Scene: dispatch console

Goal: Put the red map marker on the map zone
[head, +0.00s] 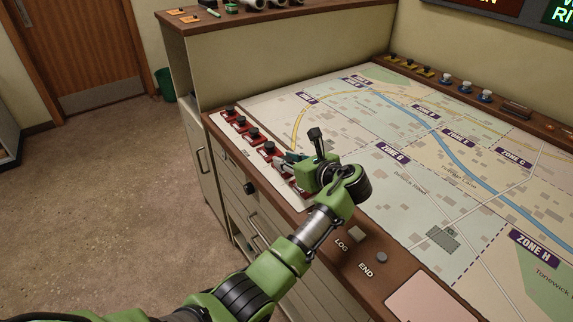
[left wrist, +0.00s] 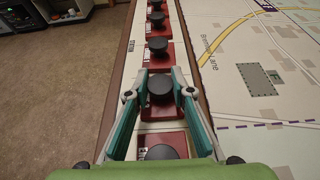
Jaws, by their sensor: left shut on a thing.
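Red map markers with black knobs stand in a row on a pale strip along the map's left edge; one of them (head: 253,134) shows in the head view beyond my gripper. My left gripper (head: 281,160) is low over this row. In the left wrist view my left gripper (left wrist: 160,92) has its two teal fingers on either side of one red map marker (left wrist: 161,106), shut on it. That marker is upright in the row, between others. The map (head: 350,120) has zones with purple labels, such as Zone B (head: 394,153) and Zone H (head: 534,249). My right gripper is not in view.
Yellow markers (head: 407,64) and blue-white markers (head: 470,90) stand on the wooden ledge behind the map. LOG (head: 357,233) and END (head: 381,257) buttons sit on the front edge. The map surface is mostly clear.

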